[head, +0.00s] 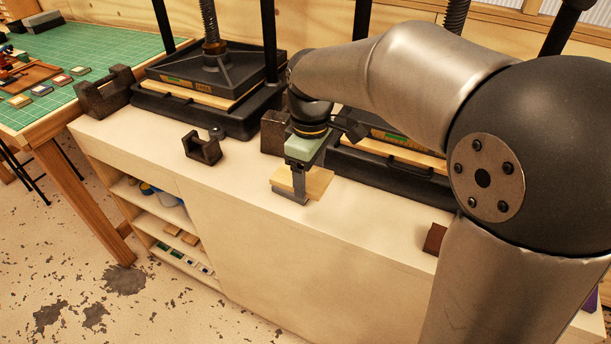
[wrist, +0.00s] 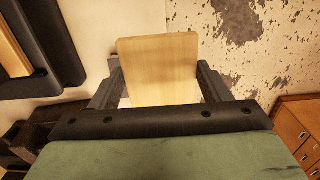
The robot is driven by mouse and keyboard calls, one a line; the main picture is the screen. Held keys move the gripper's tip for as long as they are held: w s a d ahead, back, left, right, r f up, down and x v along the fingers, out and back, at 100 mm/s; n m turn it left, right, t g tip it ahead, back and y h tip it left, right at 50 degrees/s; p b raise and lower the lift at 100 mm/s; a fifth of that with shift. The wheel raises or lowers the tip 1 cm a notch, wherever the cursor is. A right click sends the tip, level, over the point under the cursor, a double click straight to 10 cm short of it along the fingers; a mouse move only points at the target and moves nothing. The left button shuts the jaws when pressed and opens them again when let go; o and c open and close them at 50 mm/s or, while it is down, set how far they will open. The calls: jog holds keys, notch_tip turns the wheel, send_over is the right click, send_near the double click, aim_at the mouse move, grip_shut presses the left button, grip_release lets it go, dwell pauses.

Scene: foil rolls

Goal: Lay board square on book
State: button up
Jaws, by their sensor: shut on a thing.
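My gripper (head: 298,184) is shut on a pale wooden board (head: 318,184) above the front part of the cream bench top. In the wrist view the board (wrist: 160,62) sits between the two grey fingers of my gripper (wrist: 161,84), one at each side, and sticks out beyond them. I cannot tell the exact gap below the board. No book stands out clearly. The right press (head: 360,167), partly behind my arm, has a pale wooden layer and a coloured band inside; I cannot tell whether that is the book.
A left press (head: 205,118) stands on the bench top (head: 235,178). Dark blocks stand near it (head: 103,92), in front (head: 202,147) and behind my gripper (head: 274,132). A reddish-brown block (head: 435,238) lies right. A green cutting mat (head: 75,60) covers the left table.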

jog(key=w, duration=0.1)
jog(key=w+f, duration=0.1)
jog(key=w, duration=0.1)
jog(key=w+a+f+p, duration=0.1)
jog(key=shift+w, duration=0.2)
jog(key=w+f, duration=0.1)
jog(key=f, duration=0.1)
jog(key=w+f, duration=0.1)
jog(key=w, duration=0.1)
jog(key=w+a+f, duration=0.1)
jog(key=f, duration=0.1)
jog(key=shift+w+f+p, duration=0.35)
jog(key=shift+w+f, duration=0.1)
jog(key=shift+f, duration=1.55)
jog(key=shift+f, duration=0.2)
jog(key=o, duration=1)
jog(key=shift+r, duration=0.1)
